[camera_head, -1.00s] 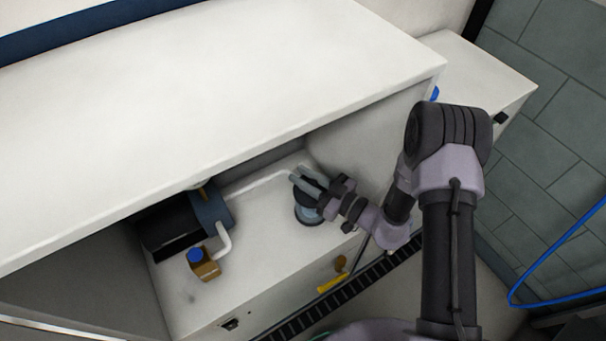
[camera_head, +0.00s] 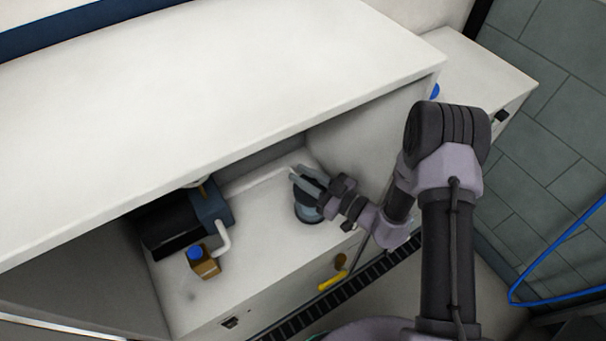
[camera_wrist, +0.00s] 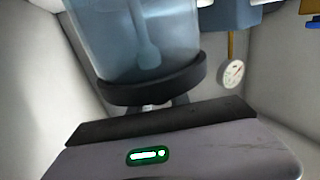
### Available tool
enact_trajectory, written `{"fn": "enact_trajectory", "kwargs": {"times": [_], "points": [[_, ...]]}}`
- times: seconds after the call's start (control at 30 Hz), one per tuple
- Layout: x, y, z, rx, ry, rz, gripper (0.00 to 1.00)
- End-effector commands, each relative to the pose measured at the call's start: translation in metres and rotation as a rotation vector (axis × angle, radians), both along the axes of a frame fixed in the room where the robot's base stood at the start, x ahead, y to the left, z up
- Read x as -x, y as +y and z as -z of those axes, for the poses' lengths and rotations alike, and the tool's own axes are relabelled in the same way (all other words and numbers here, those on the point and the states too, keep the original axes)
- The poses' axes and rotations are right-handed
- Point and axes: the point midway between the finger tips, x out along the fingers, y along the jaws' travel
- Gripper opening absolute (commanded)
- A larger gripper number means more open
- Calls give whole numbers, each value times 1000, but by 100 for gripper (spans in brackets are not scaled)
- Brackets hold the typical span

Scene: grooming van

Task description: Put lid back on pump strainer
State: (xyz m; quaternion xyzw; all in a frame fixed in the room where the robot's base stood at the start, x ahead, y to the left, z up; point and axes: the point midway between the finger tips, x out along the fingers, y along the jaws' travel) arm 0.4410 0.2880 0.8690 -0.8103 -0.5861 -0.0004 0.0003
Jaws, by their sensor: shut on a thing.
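The pump strainer (camera_head: 307,213) is a clear bluish cup standing on the white cabinet floor. In the wrist view its see-through body (camera_wrist: 135,40) fills the upper middle, with a pale stem inside. The dark round lid (camera_wrist: 152,88) lies across the end of the cup nearest my gripper. It looks level with the rim, but I cannot tell whether it touches all round. My gripper (camera_head: 301,179) is shut on the lid, at the strainer's top. The fingers and lid partly hide each other in the head view.
A white worktop (camera_head: 220,90) overhangs behind. A yellow handle (camera_head: 332,281) is at the front. A round gauge (camera_wrist: 232,74) shows in the wrist view.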

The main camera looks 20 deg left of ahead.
Motion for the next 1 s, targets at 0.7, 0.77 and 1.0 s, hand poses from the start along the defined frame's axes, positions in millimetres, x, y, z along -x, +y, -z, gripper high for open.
{"fn": "enact_trajectory", "kwargs": {"times": [0.7, 0.77, 1.0], "points": [[0, 0, -38, -1, -1, 0, 48], [8, -6, -40, 2, 5, 2, 48], [70, -47, -46, -1, 9, 5, 48]]}}
